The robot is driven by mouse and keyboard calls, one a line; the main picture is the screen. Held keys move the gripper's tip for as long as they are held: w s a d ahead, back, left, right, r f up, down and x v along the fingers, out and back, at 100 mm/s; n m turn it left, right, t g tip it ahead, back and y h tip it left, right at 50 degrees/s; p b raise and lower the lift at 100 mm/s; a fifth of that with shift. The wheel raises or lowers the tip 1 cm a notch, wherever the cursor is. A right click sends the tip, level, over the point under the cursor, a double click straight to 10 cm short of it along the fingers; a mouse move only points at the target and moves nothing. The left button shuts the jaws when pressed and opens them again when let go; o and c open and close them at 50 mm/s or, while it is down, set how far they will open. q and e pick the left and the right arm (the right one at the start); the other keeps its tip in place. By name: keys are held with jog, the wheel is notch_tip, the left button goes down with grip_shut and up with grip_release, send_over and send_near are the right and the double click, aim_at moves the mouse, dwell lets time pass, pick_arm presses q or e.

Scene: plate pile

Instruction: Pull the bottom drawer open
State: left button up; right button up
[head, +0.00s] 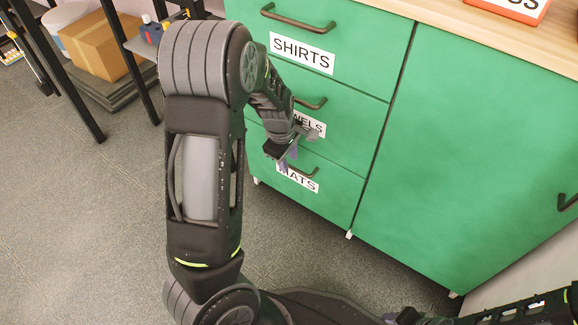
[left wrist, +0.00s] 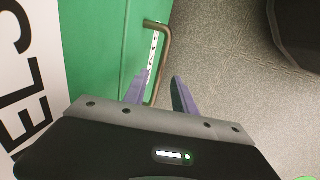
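The bottom drawer (head: 330,197), labelled MATS, is in the green cabinet and sits flush with the front. Its dark bar handle (head: 314,175) is partly hidden by my left gripper (head: 289,158), which is just in front of it. In the left wrist view, the brown handle (left wrist: 163,42) runs down between the two purple fingers of my left gripper (left wrist: 162,84). The fingers are apart, one on each side of the bar, and I see no firm contact. My right gripper (head: 396,318) barely shows at the bottom edge, and its fingers are not clear.
Above are the TOWELS drawer (head: 345,135) and the SHIRTS drawer (head: 352,45), both flush. A green cabinet door (head: 470,150) is to the right. Cardboard box (head: 100,45) and a shelf rack stand at the upper left. Grey floor (head: 90,210) before the drawers is clear.

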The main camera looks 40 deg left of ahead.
pick_arm(q)
jog(key=shift+w+f, duration=0.2)
jog(key=shift+f, duration=0.7)
jog(key=shift+c, duration=0.4)
grip_shut()
dwell(0.4)
